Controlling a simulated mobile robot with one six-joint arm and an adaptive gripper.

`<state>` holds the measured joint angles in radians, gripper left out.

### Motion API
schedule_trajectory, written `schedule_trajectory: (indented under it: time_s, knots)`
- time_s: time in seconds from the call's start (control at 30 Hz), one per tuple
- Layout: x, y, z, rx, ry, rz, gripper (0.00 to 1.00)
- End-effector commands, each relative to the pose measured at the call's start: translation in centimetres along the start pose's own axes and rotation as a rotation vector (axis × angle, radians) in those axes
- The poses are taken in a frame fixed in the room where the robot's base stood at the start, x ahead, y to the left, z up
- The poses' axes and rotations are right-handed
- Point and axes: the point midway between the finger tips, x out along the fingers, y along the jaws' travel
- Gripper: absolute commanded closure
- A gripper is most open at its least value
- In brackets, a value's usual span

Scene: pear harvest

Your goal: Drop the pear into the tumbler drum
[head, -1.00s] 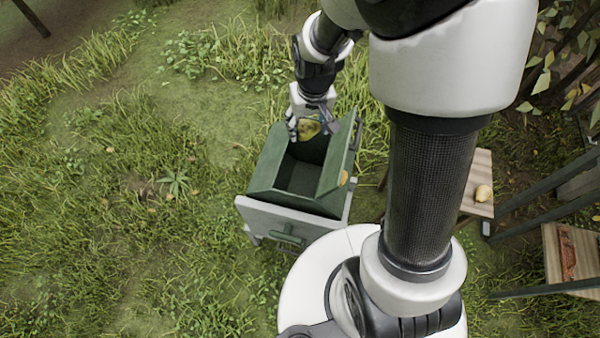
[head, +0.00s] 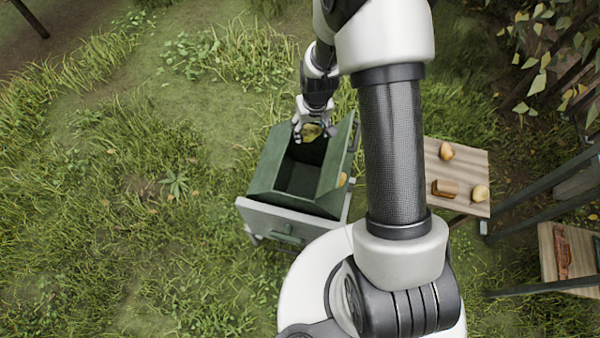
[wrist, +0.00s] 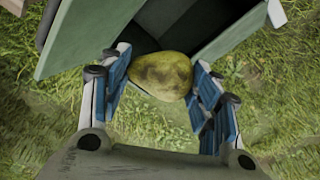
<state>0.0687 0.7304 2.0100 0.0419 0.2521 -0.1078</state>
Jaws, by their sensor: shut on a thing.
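The pear (wrist: 162,76) is yellow-green with brown mottling. My gripper (wrist: 155,82) is shut on it, with a blue-padded finger at each side. In the head view the pear (head: 312,132) shows small in my gripper (head: 314,130), at the far edge of the tumbler drum. The drum (head: 272,172) is a green open-topped box with a dark, empty-looking inside. In the wrist view the drum (wrist: 85,38) lies beyond the pear, its opening at the top of the picture. The exact height of the pear above the rim is hard to tell.
A raised green lid (head: 337,165) stands at the drum's right side, close to my gripper, with a yellowish thing (head: 342,180) beside it. A wooden table (head: 465,168) at right holds several brownish-yellow things. Grass (head: 120,220) lies open to the left.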

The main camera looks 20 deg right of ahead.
Motion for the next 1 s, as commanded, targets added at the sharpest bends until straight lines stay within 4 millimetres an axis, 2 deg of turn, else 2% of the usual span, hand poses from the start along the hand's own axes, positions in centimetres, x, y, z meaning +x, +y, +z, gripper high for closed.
schedule_trajectory:
  time_s: [0.27,0.6,0.97,1.0]
  knots:
    - [2.1,0.2,0.1,0.000,0.000,0.000,0.69]
    - [5.9,0.1,0.7,0.000,0.001,0.000,0.69]
    - [6.4,0.1,0.7,0.000,0.002,0.000,0.69]
    - [6.4,0.1,0.7,0.000,0.002,0.000,0.42]
